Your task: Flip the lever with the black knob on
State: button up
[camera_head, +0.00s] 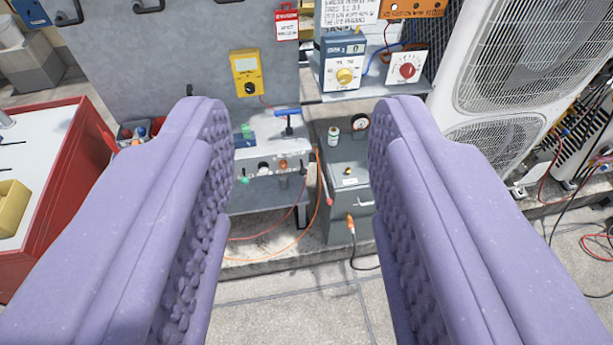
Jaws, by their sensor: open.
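My gripper (302,125) is open, with its two purple padded fingers wide apart and nothing between them. Beyond and between the fingers stands a grey control box (262,195) with a row of small knobs and levers on its front. A small dark knob (284,182) hangs low on that front, right of a green one (244,180); it looks like the black knob, but it is too small to be sure. An orange-red knob (283,164) sits just above it. The fingers appear well short of the box, and the left finger hides its left end.
A blue-handled part (288,113) sticks up above the box. A grey cabinet (345,190) with a gauge stands to the right. Orange and red cables (285,245) loop below. A red-edged bench (60,190) is at left, white condenser units (510,60) at right. The front floor is clear.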

aim_at(303, 171)
jog(key=i+j+u, duration=0.1)
jog(key=i+u, duration=0.3)
jog(key=i, duration=0.2)
jog(key=i+u, duration=0.4)
jog(key=i, duration=0.15)
